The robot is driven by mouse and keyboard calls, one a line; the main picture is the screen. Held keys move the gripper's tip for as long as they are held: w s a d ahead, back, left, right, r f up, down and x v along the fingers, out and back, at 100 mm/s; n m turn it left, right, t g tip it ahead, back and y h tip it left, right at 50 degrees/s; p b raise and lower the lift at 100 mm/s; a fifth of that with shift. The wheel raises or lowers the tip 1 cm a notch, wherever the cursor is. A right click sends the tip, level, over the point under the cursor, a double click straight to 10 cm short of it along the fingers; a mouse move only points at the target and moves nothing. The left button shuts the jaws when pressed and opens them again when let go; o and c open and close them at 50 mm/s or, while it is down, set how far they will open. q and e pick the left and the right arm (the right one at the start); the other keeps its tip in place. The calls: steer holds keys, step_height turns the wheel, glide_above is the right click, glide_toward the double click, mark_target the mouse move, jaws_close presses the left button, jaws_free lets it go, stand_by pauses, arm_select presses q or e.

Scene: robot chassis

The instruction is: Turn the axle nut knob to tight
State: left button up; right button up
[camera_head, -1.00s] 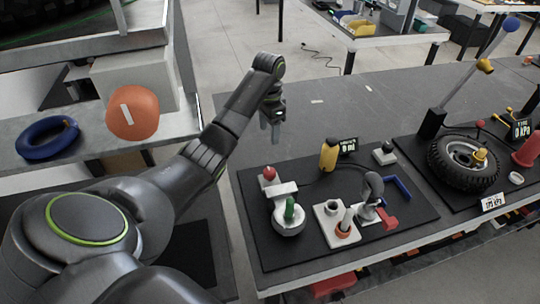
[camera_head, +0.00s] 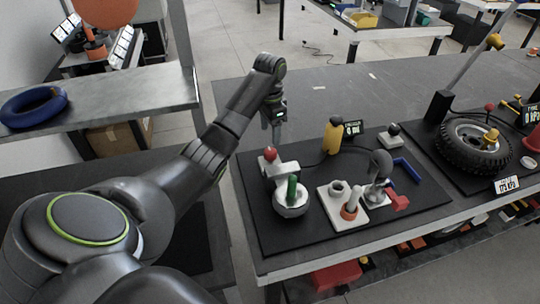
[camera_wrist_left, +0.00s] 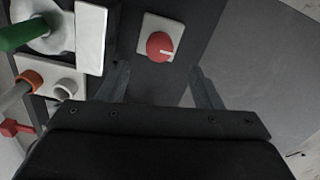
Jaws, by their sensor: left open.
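A round red knob (camera_head: 270,155) sits at the back left corner of a black board on the bench. In the left wrist view the red knob (camera_wrist_left: 157,46) has a white pointer line and sits on a square white plate (camera_wrist_left: 173,28). I see no label naming it as the axle nut knob. My left gripper (camera_head: 277,143) points down by the knob in the head view. In the left wrist view the gripper (camera_wrist_left: 160,68) is open and empty. The knob lies ahead of the gap between its fingers, and contact does not show. My right gripper is not in view.
Close to the knob are a white bar (camera_head: 284,169) and a round white base with a green handle (camera_head: 292,188). A yellow cylinder (camera_head: 333,135), a white block (camera_head: 334,190) and a grey hooked part (camera_head: 381,163) stand on the board. A tyre (camera_head: 472,148) lies to the right.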

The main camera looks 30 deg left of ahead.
mark_target(270, 150)
arm_select(q)
step_height(270, 150, down, 6)
steer(key=shift+f, duration=0.8)
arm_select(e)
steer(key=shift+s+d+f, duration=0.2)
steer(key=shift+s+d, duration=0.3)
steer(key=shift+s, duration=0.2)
